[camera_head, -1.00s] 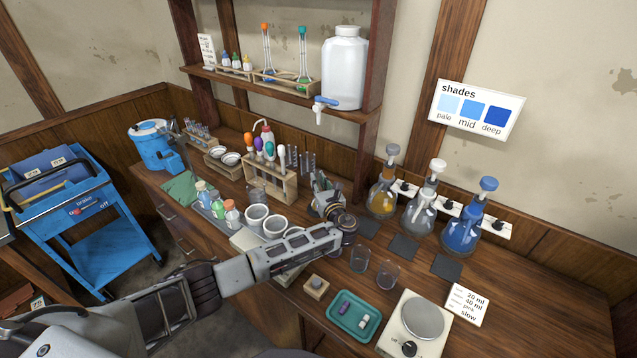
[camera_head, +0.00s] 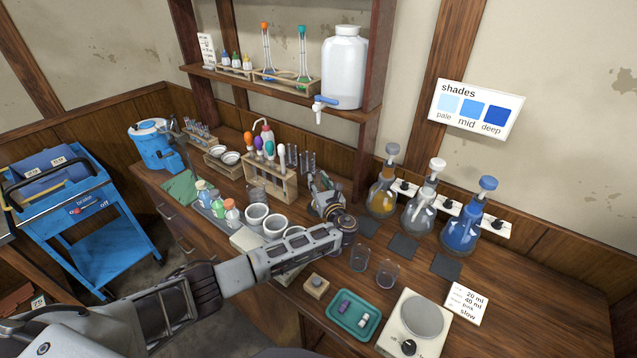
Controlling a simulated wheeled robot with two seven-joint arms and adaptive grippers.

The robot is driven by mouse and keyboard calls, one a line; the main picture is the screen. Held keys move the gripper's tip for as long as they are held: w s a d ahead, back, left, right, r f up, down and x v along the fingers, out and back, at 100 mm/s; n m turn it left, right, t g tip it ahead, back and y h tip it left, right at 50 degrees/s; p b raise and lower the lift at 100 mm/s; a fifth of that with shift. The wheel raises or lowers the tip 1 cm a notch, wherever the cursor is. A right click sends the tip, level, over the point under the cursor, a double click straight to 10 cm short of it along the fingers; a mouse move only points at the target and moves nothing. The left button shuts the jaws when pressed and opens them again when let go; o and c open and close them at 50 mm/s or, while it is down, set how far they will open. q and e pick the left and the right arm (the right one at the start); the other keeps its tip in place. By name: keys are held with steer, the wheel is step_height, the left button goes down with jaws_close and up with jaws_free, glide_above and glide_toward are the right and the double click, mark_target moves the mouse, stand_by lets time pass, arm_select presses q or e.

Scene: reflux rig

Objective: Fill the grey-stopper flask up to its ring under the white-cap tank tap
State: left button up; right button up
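The white tank (camera_head: 344,72) with a white cap stands on the wall shelf. Its tap (camera_head: 319,108), with a blue handle, hangs over the shelf's front edge. A round flask with a grey stopper (camera_head: 392,149) and amber contents stands at the back of the bench, right of my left gripper. My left gripper (camera_head: 322,188) is over the bench, below and in front of the tap, pointing away from me. Its wrist and arm hide much of its fingers, and I cannot tell whether anything is between them. My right gripper is out of view.
A clear flask (camera_head: 418,212) and a blue flask (camera_head: 462,230) stand beside the amber one. A dropper rack (camera_head: 271,184), white cups (camera_head: 275,227), two glass beakers (camera_head: 386,274), a green tray (camera_head: 340,327) and a scale (camera_head: 400,345) crowd the bench. The right end is bare.

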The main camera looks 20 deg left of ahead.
arm_select(q)
steer(key=shift+o, duration=0.2)
steer(key=v, duration=1.2)
steer(key=shift+s, duration=0.15)
stand_by(0.8)
